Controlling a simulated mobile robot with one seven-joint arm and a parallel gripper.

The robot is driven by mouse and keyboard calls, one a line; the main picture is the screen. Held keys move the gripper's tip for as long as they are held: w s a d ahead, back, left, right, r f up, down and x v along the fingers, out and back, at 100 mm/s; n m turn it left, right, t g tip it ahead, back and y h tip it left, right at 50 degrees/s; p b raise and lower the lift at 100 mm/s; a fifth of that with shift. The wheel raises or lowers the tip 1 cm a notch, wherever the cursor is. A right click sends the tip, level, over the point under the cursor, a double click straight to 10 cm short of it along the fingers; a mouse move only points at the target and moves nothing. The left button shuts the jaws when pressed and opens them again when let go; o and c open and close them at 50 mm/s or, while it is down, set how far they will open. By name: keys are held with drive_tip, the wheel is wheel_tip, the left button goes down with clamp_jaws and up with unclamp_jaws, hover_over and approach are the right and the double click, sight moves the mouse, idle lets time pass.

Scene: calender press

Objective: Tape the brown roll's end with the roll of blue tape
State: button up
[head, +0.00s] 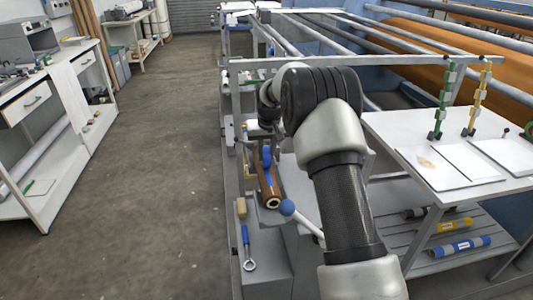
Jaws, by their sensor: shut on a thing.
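The brown roll (269,188) lies lengthwise on the grey bench beside the machine, its round end with a pale core facing me. Blue material, which looks like the roll of blue tape (267,160), is at the roll's far part. My gripper (265,143) is just above it, small and partly hidden by my arm. It appears shut on the blue tape. I cannot tell whether the tape touches the brown roll.
A blue-handled ring tool (247,248) and a tan block (241,207) lie nearer on the bench. A blue-knobbed lever (288,208) stands close right of the roll. A white table (400,128) stands at right.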

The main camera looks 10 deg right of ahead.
drive_tip(key=shift+w, duration=0.2)
idle(0.3)
drive_tip(key=shift+w+p, duration=0.4)
drive_tip(key=shift+p, duration=0.05)
drive_tip(key=shift+w+p, duration=0.45)
drive_tip(key=shift+w, duration=0.15)
drive_tip(key=shift+w, duration=0.1)
drive_tip(key=shift+w+p, duration=0.45)
idle(0.4)
drive_tip(key=shift+r+p, duration=1.95)
drive_tip(key=shift+r, duration=1.1)
